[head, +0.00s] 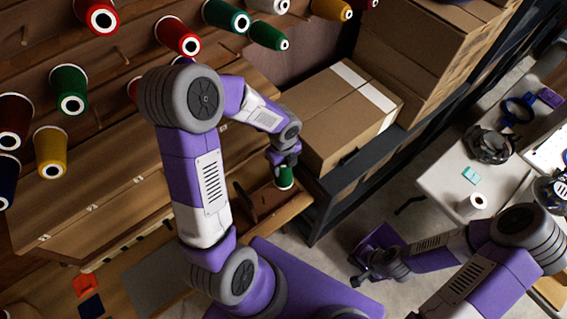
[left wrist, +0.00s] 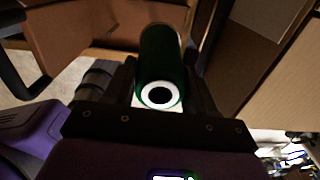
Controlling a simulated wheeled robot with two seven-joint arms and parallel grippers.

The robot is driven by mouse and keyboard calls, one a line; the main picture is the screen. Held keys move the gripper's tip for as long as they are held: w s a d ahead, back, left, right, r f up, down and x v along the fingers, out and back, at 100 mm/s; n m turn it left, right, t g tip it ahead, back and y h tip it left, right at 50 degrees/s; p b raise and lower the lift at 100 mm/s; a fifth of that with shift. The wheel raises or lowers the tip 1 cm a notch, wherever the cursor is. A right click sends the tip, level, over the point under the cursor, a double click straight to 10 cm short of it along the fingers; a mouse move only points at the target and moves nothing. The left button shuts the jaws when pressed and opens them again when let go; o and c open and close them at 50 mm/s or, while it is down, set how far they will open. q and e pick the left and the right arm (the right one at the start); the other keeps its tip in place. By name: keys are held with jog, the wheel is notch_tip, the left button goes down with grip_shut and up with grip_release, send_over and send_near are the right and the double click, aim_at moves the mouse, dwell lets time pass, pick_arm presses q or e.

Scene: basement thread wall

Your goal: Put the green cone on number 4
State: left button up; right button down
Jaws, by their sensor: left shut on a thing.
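My left gripper (head: 284,160) is shut on a green cone (head: 284,178) over the wooden bench, near the foot of the thread wall. In the left wrist view the green cone (left wrist: 163,60) sits between the two fingers of the left gripper (left wrist: 165,92), with its white end and dark hole facing the camera. I cannot make out any number 4 label in either view. My right gripper (head: 368,272) hangs low over the floor at the lower right, away from the cone; its jaws are too small to read.
Red, green, yellow and blue cones hang on the wooden thread wall, such as a green one (head: 70,88) and a yellow one (head: 51,153). A cardboard box (head: 335,125) stands on the dark shelf right of my left gripper. A white table (head: 450,183) holds equipment at right.

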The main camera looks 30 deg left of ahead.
pick_arm(q)
notch_tip(320, 180, down, 5)
jog(key=b, duration=0.4)
jog(key=shift+r, duration=0.15)
jog(key=shift+f+b, duration=0.45)
jog(key=shift+f, duration=0.35)
jog(key=shift+f, duration=0.2)
jog(key=shift+f, duration=0.15)
jog(key=o, duration=1.1)
jog(key=shift+c, duration=0.2)
